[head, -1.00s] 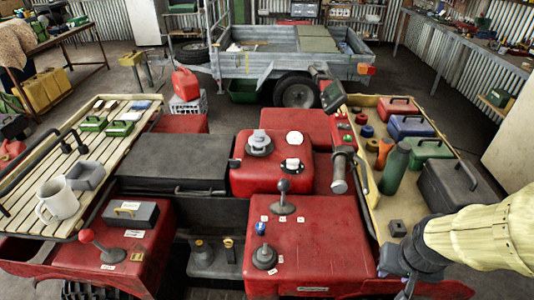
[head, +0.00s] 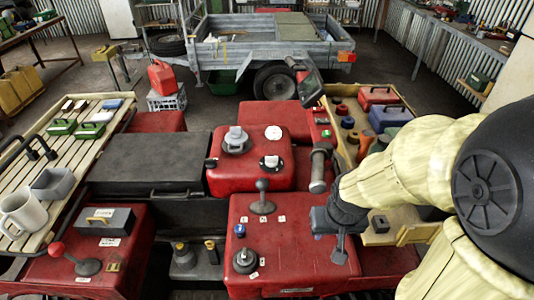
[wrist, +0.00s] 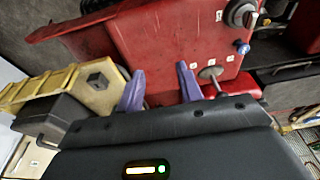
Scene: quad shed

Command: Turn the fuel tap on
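No control can be read clearly as the fuel tap. In the head view a small fitting with a yellow top (head: 211,250) and a dark round knob fitting (head: 183,255) stand in the dark recess between the red panels. The front red panel (head: 300,215) carries a grey-knobbed lever (head: 262,195), a small blue knob (head: 239,230) and a black rotary knob (head: 245,261), with small white labels. My gripper (head: 338,245) is over this panel's right part, right of those controls. In the wrist view its purple fingers (wrist: 160,88) are apart with nothing between them.
A red-knobbed lever (head: 88,266) and a grey box with a yellow handle (head: 105,221) are at left. A white mug (head: 22,220) stands on the slatted rack. The handlebar grip (head: 318,170) rises beyond my gripper. A tan tray with toolboxes (head: 390,115) is at right.

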